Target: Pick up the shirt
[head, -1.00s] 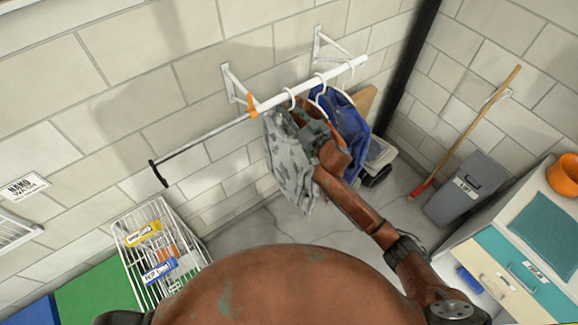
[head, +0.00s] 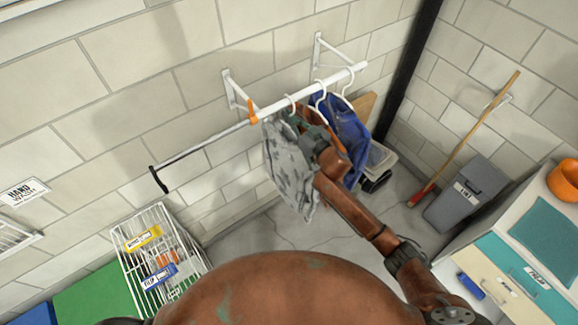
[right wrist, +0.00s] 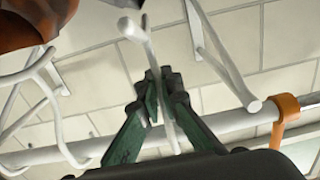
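A grey patterned shirt (head: 290,170) hangs at the left end of the garments below the white wall rail (head: 310,91). Its white hanger hook (head: 290,101) shows at the rail. My right gripper (right wrist: 161,88) is at the top of the garments, just right of the grey shirt in the head view. In the right wrist view its green fingers are closed on the stem of a white hanger (right wrist: 131,28). The shirt cloth is not seen in that view, and the arm covers part of the garments in the head view. My left gripper is not in view.
A blue garment (head: 350,135) hangs close on the right. An orange clip (head: 252,111) sits on the rail to the left. A white wire basket (head: 150,250) stands at lower left, a grey bin (head: 465,195) and a cabinet with drawers at right. Bare floor shows between.

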